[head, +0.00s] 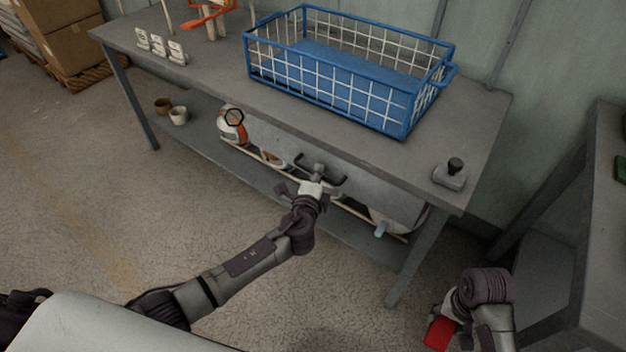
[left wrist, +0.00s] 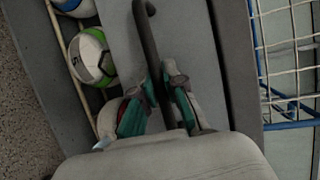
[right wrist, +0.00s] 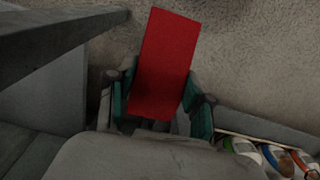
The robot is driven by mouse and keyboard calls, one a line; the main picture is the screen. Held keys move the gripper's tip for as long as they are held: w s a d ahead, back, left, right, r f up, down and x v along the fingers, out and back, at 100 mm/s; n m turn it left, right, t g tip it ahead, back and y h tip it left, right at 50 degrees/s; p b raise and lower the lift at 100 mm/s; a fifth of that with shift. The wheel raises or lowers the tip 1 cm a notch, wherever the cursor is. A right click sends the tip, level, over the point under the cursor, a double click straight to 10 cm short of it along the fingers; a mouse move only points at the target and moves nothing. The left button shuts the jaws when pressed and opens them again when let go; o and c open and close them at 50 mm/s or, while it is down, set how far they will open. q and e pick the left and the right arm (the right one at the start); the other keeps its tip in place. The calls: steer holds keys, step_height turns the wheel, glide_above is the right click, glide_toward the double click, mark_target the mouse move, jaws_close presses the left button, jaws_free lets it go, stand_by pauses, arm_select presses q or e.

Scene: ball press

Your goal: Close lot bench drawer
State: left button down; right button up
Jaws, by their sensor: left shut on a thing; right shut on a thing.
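The grey drawer front (head: 372,186) sits under the top of the grey bench (head: 345,140). Its dark bar handle (head: 335,181) also shows in the left wrist view (left wrist: 148,38). My left gripper (head: 317,176) is at the handle, its fingers shut around the bar. In the left wrist view a dark gap (left wrist: 235,65) runs beside the drawer front; how far the drawer stands out is hard to tell. My right gripper (head: 450,310) is shut on a red block (right wrist: 165,60), held off the bench's right end, away from the drawer.
A blue wire basket (head: 340,75), white items (head: 160,46) and a small dark-knobbed device (head: 451,174) stand on the bench. Balls (left wrist: 92,57) lie on the lower shelf behind a rail. Another grey table (head: 605,200) stands at right. The floor in front is clear.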

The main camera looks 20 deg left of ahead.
arm_select(q)
steer(key=c, duration=1.5)
jaws_free()
steer(key=shift+w, duration=0.1)
steer(key=shift+d, duration=0.1)
steer(key=s, duration=0.4)
steer(key=s+r, duration=0.1)
steer(key=s, duration=0.3)
steer(key=s+r, duration=0.1)
steer(key=s, duration=0.2)
steer(key=shift+s+d+r, duration=0.15)
steer(key=shift+s+d, duration=0.1)
steer(key=shift+s, duration=0.15)
steer(key=shift+s, duration=0.1)
